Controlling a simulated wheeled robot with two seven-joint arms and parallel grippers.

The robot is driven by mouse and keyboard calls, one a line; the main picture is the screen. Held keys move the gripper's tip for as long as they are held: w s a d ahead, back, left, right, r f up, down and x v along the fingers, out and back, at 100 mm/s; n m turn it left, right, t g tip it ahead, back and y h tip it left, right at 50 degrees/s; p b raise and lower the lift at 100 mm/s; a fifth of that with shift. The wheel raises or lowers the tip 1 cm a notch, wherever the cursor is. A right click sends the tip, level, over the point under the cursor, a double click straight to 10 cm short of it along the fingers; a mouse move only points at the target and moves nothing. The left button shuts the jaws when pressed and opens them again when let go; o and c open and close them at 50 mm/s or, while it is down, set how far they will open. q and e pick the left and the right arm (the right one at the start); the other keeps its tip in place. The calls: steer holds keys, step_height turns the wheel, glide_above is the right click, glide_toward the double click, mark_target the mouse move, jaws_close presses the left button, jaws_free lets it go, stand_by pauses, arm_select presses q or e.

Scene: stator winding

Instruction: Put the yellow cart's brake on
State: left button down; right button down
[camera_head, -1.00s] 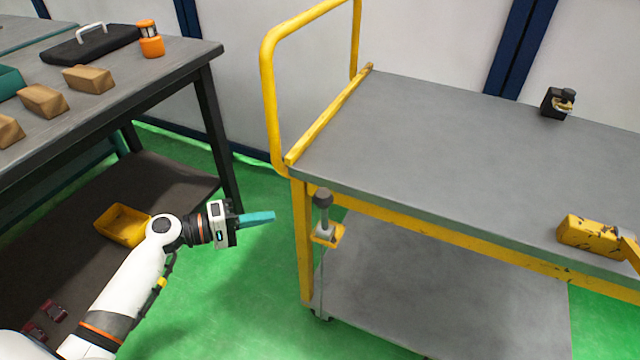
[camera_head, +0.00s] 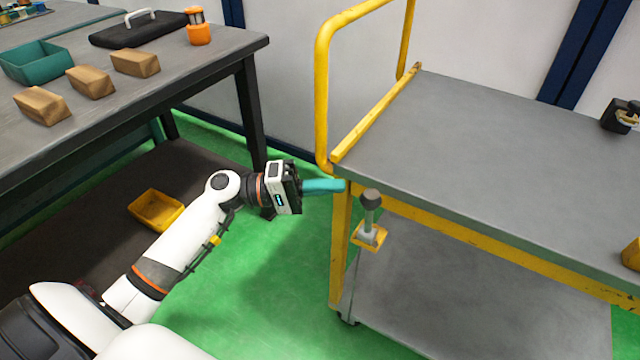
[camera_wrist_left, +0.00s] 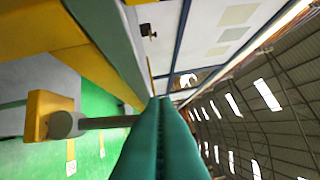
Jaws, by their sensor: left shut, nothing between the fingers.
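The yellow cart (camera_head: 337,225) with a grey top stands at the right in the head view. Its brake lever, with a dark knob (camera_head: 371,198) on a grey stem, stands upright on a yellow bracket (camera_head: 370,237) by the near left corner post. My left gripper (camera_head: 343,186) is shut and empty, its teal fingers pointing right, with the tips just left of the knob. Contact with the lever cannot be told. My right gripper is not in view.
A dark workbench (camera_head: 215,58) at the left holds wooden blocks (camera_head: 90,82), a teal bin (camera_head: 36,66) and an orange lantern-like item (camera_head: 198,30). A yellow bin (camera_head: 155,209) sits on its lower shelf. Green floor is free between bench and cart.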

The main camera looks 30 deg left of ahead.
mark_target(368, 218)
arm_select(q)
steer(key=shift+x, duration=2.9)
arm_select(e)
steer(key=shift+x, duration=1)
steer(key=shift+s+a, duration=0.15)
arm_select(q)
steer(key=shift+s+m+b, duration=0.3)
steer(key=shift+b, duration=0.3)
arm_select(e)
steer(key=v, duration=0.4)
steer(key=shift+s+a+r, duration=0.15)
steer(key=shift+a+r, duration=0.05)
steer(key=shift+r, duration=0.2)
